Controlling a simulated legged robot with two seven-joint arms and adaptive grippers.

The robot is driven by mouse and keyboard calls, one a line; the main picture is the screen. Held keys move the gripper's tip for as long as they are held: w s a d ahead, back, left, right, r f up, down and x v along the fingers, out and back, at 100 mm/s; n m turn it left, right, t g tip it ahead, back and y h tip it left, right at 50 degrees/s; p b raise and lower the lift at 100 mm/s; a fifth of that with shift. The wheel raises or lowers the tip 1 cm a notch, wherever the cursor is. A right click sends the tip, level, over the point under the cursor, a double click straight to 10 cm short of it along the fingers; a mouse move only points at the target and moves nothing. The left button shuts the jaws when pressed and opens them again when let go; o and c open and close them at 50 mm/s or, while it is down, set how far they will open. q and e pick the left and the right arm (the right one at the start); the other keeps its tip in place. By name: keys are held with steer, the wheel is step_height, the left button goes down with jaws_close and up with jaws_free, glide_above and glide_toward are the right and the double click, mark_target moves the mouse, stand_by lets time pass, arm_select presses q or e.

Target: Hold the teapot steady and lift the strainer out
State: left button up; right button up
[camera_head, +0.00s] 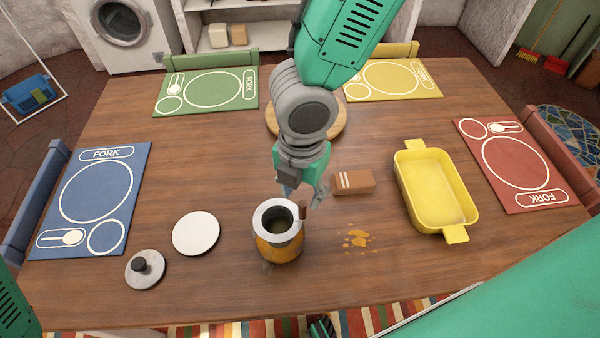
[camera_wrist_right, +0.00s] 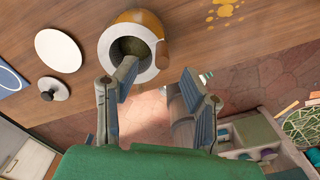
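The amber teapot (camera_head: 280,249) stands upright near the table's front edge, with no lid on it. The strainer (camera_head: 266,211), a pale grey ring with a dark greenish inside, sits in its mouth. A short brown handle (camera_head: 302,212) is at its right side. The wrist view also shows the teapot (camera_wrist_right: 146,19), strainer (camera_wrist_right: 107,43) and handle (camera_wrist_right: 162,54). My right gripper (camera_head: 304,194) is just above the teapot's back right, open and empty. Its fingers (camera_wrist_right: 158,76) are apart, the left one overlapping the strainer's opening.
The lid (camera_head: 146,269) and a white disc (camera_head: 196,233) lie left of the teapot. A brown block (camera_head: 353,182), an orange spill (camera_head: 356,239) and a yellow baking dish (camera_head: 436,190) are to the right. A round wooden board (camera_head: 338,124) lies behind my right gripper.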

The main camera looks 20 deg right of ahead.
mark_target(302, 200)
steer(key=shift+d+f+b, duration=0.1)
steer(key=shift+f+b, duration=0.3)
steer(key=shift+f, duration=1.95)
